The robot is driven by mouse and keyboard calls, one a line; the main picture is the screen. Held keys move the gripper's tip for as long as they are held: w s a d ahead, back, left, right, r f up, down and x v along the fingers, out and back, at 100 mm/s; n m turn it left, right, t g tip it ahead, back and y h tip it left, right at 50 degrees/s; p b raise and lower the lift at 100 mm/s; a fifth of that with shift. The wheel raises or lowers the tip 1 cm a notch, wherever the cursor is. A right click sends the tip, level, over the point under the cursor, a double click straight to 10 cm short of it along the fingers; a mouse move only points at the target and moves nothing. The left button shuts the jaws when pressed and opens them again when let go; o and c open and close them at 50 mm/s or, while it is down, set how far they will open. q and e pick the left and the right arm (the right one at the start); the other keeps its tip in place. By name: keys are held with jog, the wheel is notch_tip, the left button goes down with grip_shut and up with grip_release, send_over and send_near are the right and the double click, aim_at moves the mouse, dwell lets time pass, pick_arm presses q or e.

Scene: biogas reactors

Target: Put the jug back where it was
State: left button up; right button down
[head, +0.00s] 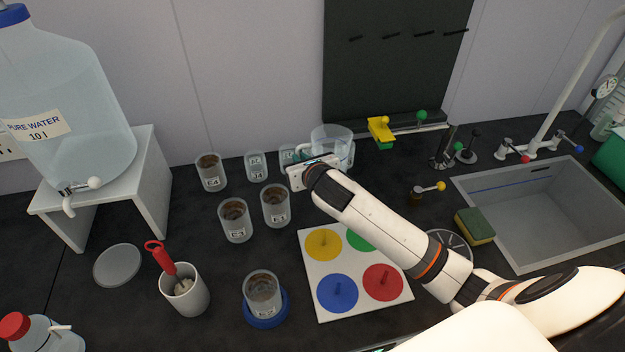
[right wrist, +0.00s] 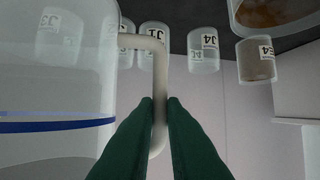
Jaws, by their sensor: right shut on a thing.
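The clear jug (head: 332,141) is at the back of the bench, just in front of the dark panel. My right gripper (head: 306,165) reaches it from the front and hides part of it. In the right wrist view the green fingers (right wrist: 160,108) are shut on the jug's pale handle (right wrist: 159,75). The jug's clear wall (right wrist: 55,95) with a blue line fills the left of that view. I cannot tell whether its base touches the bench. My left gripper is not in view.
Small labelled jars (head: 256,166) stand close left of the jug, and brown-filled beakers (head: 235,221) stand nearer. A yellow and green part (head: 380,132) is close on the right. A tray with coloured discs (head: 312,275) lies below my arm. The sink (head: 545,215) is at right.

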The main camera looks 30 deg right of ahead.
notch_tip(320, 180, down, 7)
jog(key=shift+r, duration=0.15)
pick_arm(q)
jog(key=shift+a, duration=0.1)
pick_arm(e)
jog(key=c, duration=1.9)
grip_release()
jog(key=shift+f, duration=0.2)
jog(key=shift+c, duration=0.2)
jog(key=o, duration=0.4)
jog(key=shift+o, duration=0.2)
jog(key=shift+s, duration=0.1)
jog(key=shift+r, duration=0.1)
